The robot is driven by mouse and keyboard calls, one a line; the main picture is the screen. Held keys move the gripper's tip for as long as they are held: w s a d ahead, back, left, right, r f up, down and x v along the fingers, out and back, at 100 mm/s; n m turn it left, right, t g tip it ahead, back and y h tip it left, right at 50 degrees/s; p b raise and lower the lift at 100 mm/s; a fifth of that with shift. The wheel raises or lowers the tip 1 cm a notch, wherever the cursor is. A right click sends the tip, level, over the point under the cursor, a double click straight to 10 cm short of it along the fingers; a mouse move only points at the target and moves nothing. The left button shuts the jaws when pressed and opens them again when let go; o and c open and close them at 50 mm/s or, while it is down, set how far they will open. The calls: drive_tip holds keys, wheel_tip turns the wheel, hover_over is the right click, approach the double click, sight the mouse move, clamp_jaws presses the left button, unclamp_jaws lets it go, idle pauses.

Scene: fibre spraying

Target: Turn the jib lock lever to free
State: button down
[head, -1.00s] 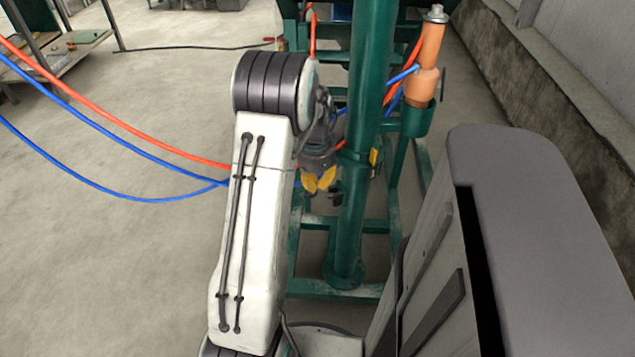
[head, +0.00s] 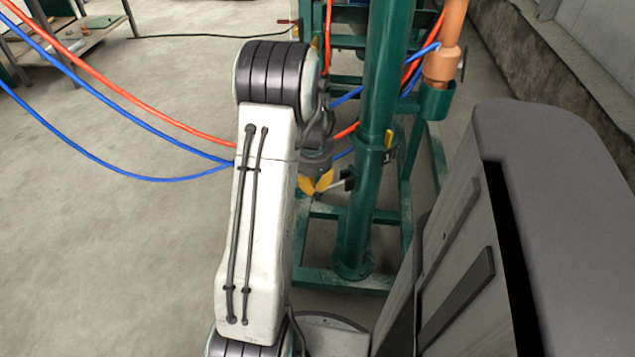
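The green upright column (head: 384,85) stands just right of my gripper. A small grey lever with a dark end (head: 339,184) juts left from the column, low down; I take it for the jib lock lever. My gripper (head: 316,187) has two yellow fingers and points down beside the lever's left end. The fingers seem to converge toward their tips, but the tips are too small to tell whether they are apart, or whether they touch the lever. My arm hides the area left of the gripper.
A yellow piece (head: 388,139) sits on the column's collar. An orange spray device (head: 441,66) rests in a green holder (head: 434,102) at right. Red and blue hoses (head: 135,178) run behind my arm. The green base frame (head: 325,280) spreads over the floor. Open floor lies at left.

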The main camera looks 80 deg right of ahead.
sight(314, 196)
wheel_tip(314, 196, down, 2)
drive_tip(key=shift+w+f+b, duration=0.1)
drive_tip(key=shift+f+b, duration=0.1)
drive_tip(key=shift+b, duration=0.4)
drive_tip(key=shift+f+b, duration=0.45)
drive_tip(key=shift+f, duration=0.45)
